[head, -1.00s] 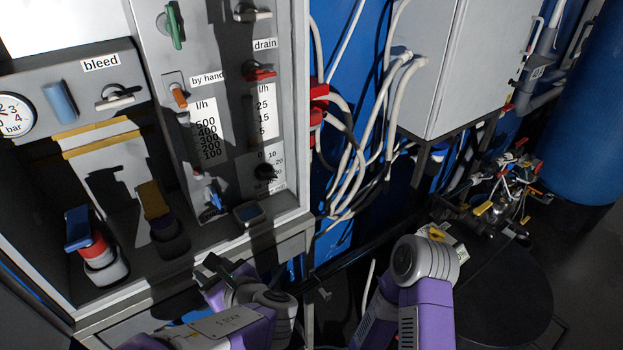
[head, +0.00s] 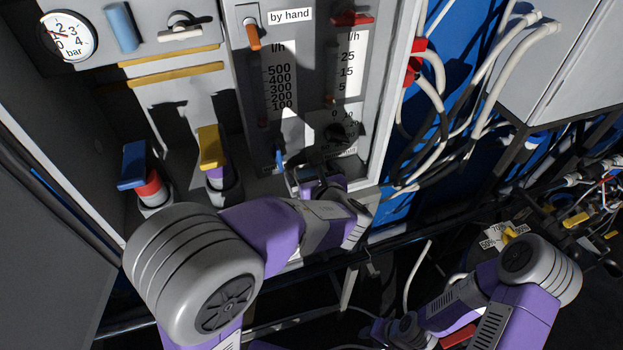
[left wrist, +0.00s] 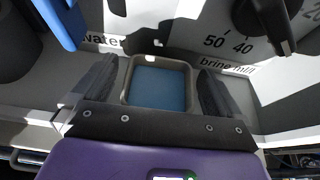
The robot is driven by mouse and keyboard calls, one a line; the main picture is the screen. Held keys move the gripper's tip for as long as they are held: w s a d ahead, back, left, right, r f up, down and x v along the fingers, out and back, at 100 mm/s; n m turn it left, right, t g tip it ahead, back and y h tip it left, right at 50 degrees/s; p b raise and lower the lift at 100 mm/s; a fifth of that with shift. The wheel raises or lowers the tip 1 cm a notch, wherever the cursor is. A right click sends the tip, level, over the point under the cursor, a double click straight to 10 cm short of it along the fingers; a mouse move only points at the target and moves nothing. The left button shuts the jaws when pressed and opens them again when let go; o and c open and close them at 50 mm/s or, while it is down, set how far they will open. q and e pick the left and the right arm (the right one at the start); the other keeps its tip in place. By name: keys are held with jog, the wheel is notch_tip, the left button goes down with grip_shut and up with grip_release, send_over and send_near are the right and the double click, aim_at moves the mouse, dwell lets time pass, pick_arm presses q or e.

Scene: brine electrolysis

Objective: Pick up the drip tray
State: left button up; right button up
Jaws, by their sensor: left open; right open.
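The drip tray (left wrist: 158,84) is a small, shallow, grey-rimmed rectangular tray with blue inside. In the left wrist view it sits on the grey ledge below the panel, between the two dark fingers of my left gripper (left wrist: 157,88). The fingers are open, one at each side of the tray, with a small gap visible on the right. In the head view my left gripper (head: 314,170) reaches the ledge under the flow scales, and the hand mostly hides the tray. My right arm is at the lower right of the head view, but its fingers are not visible.
A blue-handled valve (head: 135,166) and a yellow-handled valve (head: 210,148) stand left of the hand. A black knob (head: 338,134) and a small blue lever (head: 279,160) are close to it. White hoses (head: 490,80) hang to the right of the cabinet.

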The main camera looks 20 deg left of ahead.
pick_arm(q)
jog(key=shift+c, duration=0.5)
jog(key=shift+w, duration=0.1)
jog(key=c, duration=1)
jog(key=shift+o, duration=0.2)
